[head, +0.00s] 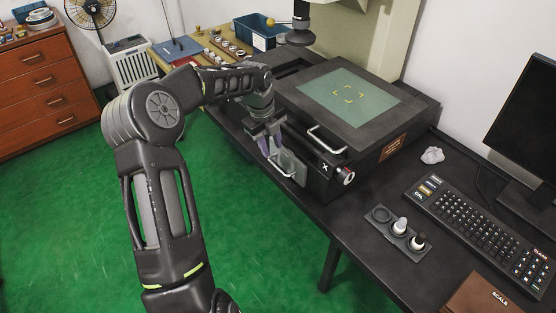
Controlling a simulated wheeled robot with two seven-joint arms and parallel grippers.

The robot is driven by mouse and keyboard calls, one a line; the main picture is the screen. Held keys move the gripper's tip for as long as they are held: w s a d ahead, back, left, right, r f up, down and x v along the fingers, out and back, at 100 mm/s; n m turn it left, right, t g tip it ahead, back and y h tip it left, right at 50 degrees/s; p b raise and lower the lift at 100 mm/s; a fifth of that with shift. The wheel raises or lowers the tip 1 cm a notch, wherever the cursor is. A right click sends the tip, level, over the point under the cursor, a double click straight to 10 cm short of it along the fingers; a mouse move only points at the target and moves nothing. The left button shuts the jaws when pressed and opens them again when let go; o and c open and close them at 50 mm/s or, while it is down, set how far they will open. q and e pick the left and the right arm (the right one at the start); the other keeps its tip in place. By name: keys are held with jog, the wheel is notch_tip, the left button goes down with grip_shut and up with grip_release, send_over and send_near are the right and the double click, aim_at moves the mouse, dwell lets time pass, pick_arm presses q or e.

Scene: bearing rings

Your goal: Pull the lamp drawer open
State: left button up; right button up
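A dark boxy machine (372,152) with a greenish glass panel (350,96) on top stands on the black bench. A pale handle (288,180) shows low on its front side, by a light grey panel (291,163) that I take to be the lamp drawer's front. How far the drawer stands out is unclear. My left gripper (270,147) points down right beside this panel, above the low handle. Its fingers are small and partly covered by the wrist, so I cannot tell whether they are apart or touch the handle. My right gripper is out of view.
A second pale handle (327,139) sits higher on the machine, near a round knob (348,177). A keyboard (476,228), a small control block (399,231) and a crumpled cloth (432,155) lie to the right. The green floor (255,235) before the bench is clear.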

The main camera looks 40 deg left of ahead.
aim_at(275, 165)
pick_arm(q)
jog(key=shift+f, duration=0.15)
jog(key=f, duration=0.2)
jog(key=w+f, duration=0.1)
jog(key=f, duration=0.2)
jog(key=f+p, duration=0.1)
jog(key=f, duration=0.1)
jog(key=shift+w+d+f, duration=0.15)
jog(key=shift+d+f, duration=0.05)
jog(key=shift+f, duration=0.05)
grip_shut()
dwell(1.3)
